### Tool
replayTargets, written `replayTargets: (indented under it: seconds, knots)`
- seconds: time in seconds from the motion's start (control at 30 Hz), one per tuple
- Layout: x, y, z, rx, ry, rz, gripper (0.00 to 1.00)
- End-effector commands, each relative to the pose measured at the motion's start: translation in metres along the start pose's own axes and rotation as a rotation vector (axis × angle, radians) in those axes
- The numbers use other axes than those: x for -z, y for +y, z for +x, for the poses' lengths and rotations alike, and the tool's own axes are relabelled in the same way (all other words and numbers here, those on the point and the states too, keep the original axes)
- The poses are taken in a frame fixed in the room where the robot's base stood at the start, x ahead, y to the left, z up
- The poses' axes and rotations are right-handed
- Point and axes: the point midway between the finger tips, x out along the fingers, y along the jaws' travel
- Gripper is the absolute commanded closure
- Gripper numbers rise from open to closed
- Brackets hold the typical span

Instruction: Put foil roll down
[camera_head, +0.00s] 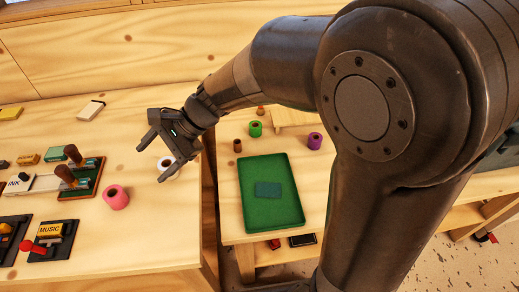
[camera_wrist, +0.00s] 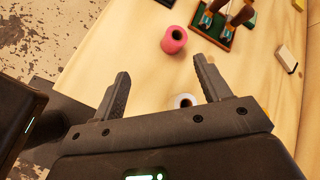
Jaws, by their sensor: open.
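My gripper (camera_head: 160,156) is open above the left table. A white foil roll (camera_head: 166,164) is just below it, partly hidden by a finger. In the wrist view the white roll (camera_wrist: 184,101) shows between the two fingers (camera_wrist: 160,85), nearer the right one, with part of it hidden behind the gripper body. I cannot tell whether a finger touches it. A pink roll (camera_head: 116,197) stands to the left on the same table, and it also shows in the wrist view (camera_wrist: 174,40). A green roll (camera_head: 256,128) and a purple roll (camera_head: 315,141) stand on the right table.
A green tray (camera_head: 297,216) with a dark green block (camera_head: 268,190) lies on the right table. A small brown roll (camera_head: 237,146) is behind it. Stamps with wooden handles (camera_head: 70,168) stand left of the pink roll. A gap separates the two tables.

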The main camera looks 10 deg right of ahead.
Motion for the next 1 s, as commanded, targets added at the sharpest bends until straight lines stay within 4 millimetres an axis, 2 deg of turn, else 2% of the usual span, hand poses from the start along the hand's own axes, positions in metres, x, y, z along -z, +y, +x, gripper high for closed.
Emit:
replayTargets:
  seconds: [0.03, 0.2, 0.6, 0.8, 1.0]
  knots:
    - [0.0, 0.009, -0.021, -0.002, 0.049, -0.068, 0.3]
    - [0.008, 0.048, -0.08, -0.057, 0.233, -0.303, 0.3]
    - [0.025, 0.149, -0.203, -0.326, 0.715, -0.753, 0.3]
    - [0.027, 0.189, -0.245, -0.492, 0.893, -0.875, 0.3]
    - [0.027, 0.204, -0.261, -0.57, 0.957, -0.915, 0.3]
